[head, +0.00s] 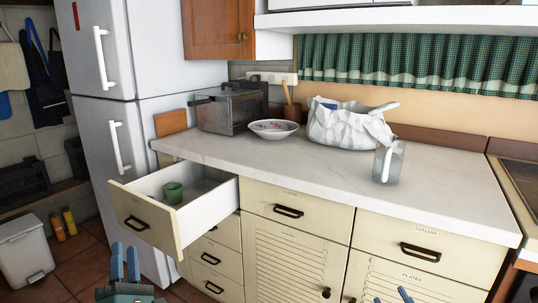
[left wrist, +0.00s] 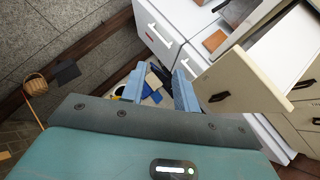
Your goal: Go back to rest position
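My left gripper (head: 125,263) is low at the bottom left of the head view, in front of the open drawer. In the left wrist view its two blue fingers (left wrist: 158,90) stand apart with nothing between them. My right gripper (head: 391,298) shows only as two blue fingertips at the bottom edge, apart, in front of the lower cabinets; the rest is out of frame. The white drawer (head: 151,237) is pulled out, with a green cup (head: 173,192) standing inside. Neither gripper touches the drawer.
A fridge (head: 150,130) stands at left. A white bin (head: 25,252) and two bottles stand on the floor.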

